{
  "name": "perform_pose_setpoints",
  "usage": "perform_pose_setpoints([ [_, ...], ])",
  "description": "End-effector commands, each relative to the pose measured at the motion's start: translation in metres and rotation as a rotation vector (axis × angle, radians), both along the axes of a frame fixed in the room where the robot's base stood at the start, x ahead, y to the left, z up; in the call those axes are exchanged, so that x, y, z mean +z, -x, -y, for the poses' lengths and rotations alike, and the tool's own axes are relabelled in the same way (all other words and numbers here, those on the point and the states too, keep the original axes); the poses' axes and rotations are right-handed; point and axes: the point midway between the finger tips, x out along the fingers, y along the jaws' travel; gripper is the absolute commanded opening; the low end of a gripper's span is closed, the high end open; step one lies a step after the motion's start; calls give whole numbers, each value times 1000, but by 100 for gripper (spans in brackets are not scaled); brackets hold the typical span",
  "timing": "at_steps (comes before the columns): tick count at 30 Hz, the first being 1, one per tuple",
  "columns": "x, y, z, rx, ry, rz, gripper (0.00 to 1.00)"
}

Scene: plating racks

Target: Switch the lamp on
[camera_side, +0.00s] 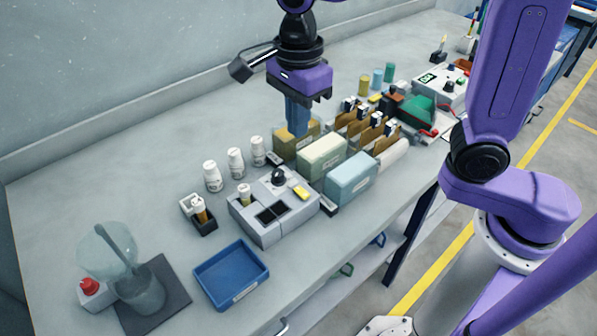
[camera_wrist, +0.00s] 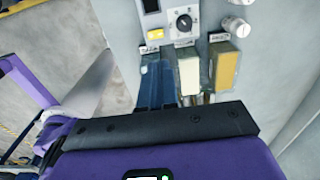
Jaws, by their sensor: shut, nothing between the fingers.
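No plain lamp can be picked out. A grey unit (camera_side: 262,232) on the bench has a black knob (camera_side: 278,177), a yellow switch-like piece (camera_side: 301,192) and dark square windows on top. In the wrist view the knob (camera_wrist: 184,22) and the yellow piece (camera_wrist: 154,34) show at the top. I cannot tell whether they belong to a lamp. My gripper (camera_side: 297,132) points down, shut and empty, above the back end of the row of boxes, behind the unit. Its fingers (camera_wrist: 160,72) show in the wrist view. It appears apart from the unit.
Yellow (camera_side: 287,147), cream (camera_side: 321,157) and blue (camera_side: 352,179) boxes stand beside the unit. Several white bottles (camera_side: 236,162) stand behind it. A blue tray (camera_side: 231,274) and a clear vessel (camera_side: 137,290) are in front. Brown racks (camera_side: 362,126) stand farther right. The bench's left back is clear.

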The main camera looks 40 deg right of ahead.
Motion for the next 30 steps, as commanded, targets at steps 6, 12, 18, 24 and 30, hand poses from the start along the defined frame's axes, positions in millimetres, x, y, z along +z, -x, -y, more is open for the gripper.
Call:
perform_pose_setpoints([
  [6,-14,0,0,0,2,-3,0],
  [12,-48,0,1,-1,4,-6,0],
  [18,-86,0,1,-1,5,-7,0],
  [24,-119,0,1,0,4,-5,0],
  [30,-136,-1,0,0,1,-2,0],
])
